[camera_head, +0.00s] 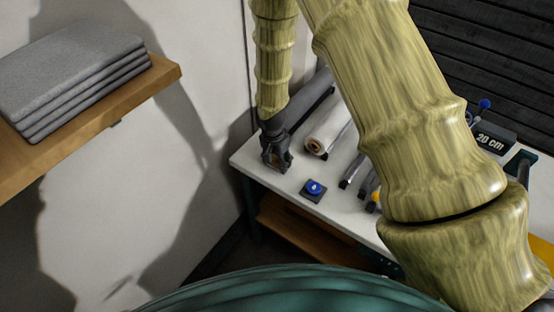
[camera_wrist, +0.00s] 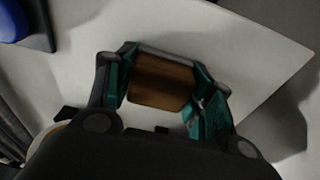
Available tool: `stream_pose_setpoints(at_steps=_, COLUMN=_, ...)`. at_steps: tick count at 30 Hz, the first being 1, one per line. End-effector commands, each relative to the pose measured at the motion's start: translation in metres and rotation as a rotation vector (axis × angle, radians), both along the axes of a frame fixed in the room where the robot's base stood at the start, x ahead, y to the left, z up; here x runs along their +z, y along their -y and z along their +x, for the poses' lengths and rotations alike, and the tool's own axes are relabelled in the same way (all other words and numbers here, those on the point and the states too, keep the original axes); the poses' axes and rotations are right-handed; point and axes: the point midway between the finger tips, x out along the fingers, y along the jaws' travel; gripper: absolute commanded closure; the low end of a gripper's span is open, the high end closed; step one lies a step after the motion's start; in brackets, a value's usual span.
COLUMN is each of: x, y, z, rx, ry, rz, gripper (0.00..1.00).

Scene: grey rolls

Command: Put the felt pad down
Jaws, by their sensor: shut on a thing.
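My gripper (camera_head: 277,152) points down at the left end of the white table, close over its top. In the wrist view my gripper (camera_wrist: 160,88) is shut on a small brown piece with a grey edge, which I take to be the felt pad (camera_wrist: 161,82). The piece sits between the teal-sided fingers. In the head view it is mostly hidden by the fingers. I cannot tell whether it touches the tabletop.
A blue button on a dark base (camera_head: 314,188) stands right of my gripper on the white table (camera_head: 283,187). A pale roll (camera_head: 328,129) and grey rolls lie behind and right. A "20 cm" block (camera_head: 492,137) is farther right. Grey folded sheets (camera_head: 70,75) lie on a wooden shelf (camera_head: 105,115).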

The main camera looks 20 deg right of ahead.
Motion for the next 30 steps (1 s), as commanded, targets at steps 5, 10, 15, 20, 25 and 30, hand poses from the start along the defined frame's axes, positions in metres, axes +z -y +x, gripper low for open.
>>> stream_pose_setpoints(at_steps=5, x=-0.0019, y=0.0, z=-0.0001, rx=0.0, ry=0.0, rz=0.0, gripper=0.85)
stream_pose_setpoints(at_steps=10, x=-0.0062, y=-0.0001, z=-0.0001, rx=-0.001, ry=0.0, rz=0.0, gripper=0.85)
stream_pose_setpoints(at_steps=15, x=-0.0083, y=-0.0001, z=-0.001, rx=0.0, ry=-0.001, rz=0.0, gripper=0.34)
stream_pose_setpoints(at_steps=20, x=-0.0084, y=-0.0004, z=-0.0009, rx=0.0, ry=-0.001, rz=0.0, gripper=0.26)
stream_pose_setpoints(at_steps=25, x=-0.0077, y=0.0001, z=-0.0007, rx=-0.001, ry=-0.001, rz=0.0, gripper=0.26)
stream_pose_setpoints(at_steps=30, x=-0.0014, y=0.0002, z=-0.0003, rx=-0.001, ry=-0.001, rz=0.001, gripper=0.26)
